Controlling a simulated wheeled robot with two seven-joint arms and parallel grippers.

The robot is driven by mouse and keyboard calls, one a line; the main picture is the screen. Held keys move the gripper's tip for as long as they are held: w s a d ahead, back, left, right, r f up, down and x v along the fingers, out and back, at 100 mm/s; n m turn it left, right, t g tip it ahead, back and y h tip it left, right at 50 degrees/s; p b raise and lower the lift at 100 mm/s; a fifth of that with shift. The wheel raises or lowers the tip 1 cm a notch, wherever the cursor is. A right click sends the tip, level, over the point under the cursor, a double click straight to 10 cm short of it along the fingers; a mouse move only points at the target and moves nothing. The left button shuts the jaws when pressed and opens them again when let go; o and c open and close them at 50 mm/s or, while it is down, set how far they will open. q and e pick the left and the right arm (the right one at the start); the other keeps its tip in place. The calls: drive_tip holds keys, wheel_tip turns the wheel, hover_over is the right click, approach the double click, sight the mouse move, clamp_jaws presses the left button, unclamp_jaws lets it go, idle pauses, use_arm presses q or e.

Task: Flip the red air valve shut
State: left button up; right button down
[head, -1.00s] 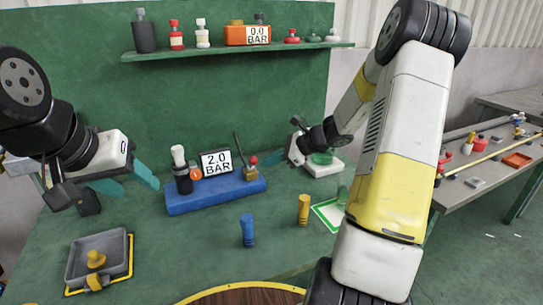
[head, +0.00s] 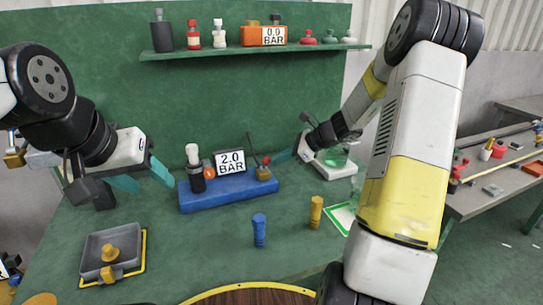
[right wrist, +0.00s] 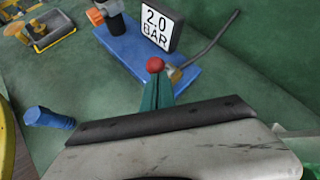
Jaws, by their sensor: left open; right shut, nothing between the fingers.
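The red-tipped valve (head: 266,160) sits on a small brass block (head: 264,173) at the right end of a blue base (head: 228,192). A dark thin rod (head: 251,147) rises at a slant from that block. My right gripper (head: 277,157) is shut and empty, its teal fingertips just right of the red tip. In the right wrist view, the red tip (right wrist: 155,65) shows right at the ends of the closed fingers (right wrist: 157,92); I cannot tell whether they touch. My left gripper (head: 142,178) is open and empty, left of the base. A display (head: 230,162) on the base reads 2.0 BAR.
A black-and-white pump (head: 195,170) stands on the base. A blue peg (head: 259,231) and a yellow peg (head: 316,211) stand in front. A grey tray (head: 88,262) is at front left. A shelf (head: 210,53) with bottles runs above. A side table (head: 470,205) stands at right.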

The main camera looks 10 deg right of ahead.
drive_tip(key=shift+w+a+r, duration=0.1)
drive_tip(key=shift+w+r, duration=0.1)
drive_tip(key=w+a+r+m+g+h, duration=0.1)
drive_tip(key=w+m+g+h, duration=0.1)
drive_tip(key=w+g, duration=0.6)
drive_tip(key=shift+a+r+m, duration=0.3)
drive_tip(key=shift+r+m, duration=0.05)
drive_tip(key=shift+m, duration=0.25)
drive_tip(key=shift+r, duration=0.8)
